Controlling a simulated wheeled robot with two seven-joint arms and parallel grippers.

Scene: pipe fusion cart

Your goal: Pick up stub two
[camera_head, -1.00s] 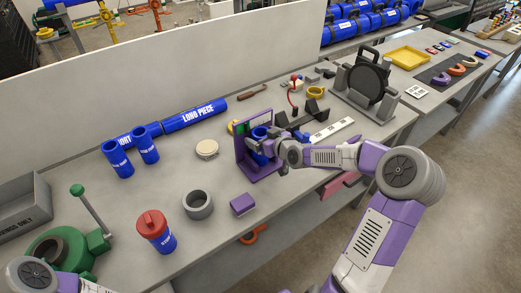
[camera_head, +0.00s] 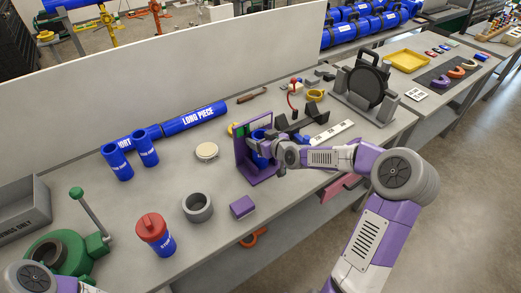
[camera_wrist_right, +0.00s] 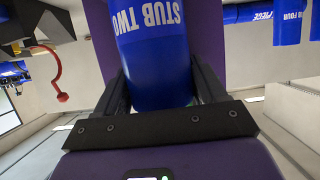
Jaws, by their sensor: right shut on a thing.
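Stub two is a blue pipe piece with white lettering, large in the right wrist view (camera_wrist_right: 155,60). My right gripper (camera_wrist_right: 160,95) is shut on it, with a dark finger on each side. In the head view stub two (camera_head: 260,135) is mostly hidden by my right gripper (camera_head: 265,146), in front of the purple upright stand (camera_head: 242,155). I cannot tell whether the stub touches the stand. My left gripper is not in view; only part of my left arm shows at the lower left.
Two blue stubs (camera_head: 117,161) stand left of the long blue pipe (camera_head: 190,121). A red-capped blue stub (camera_head: 156,235), a grey ring (camera_head: 197,207) and a purple block (camera_head: 242,207) stand at the front. A black bracket (camera_head: 307,122) lies behind my right gripper.

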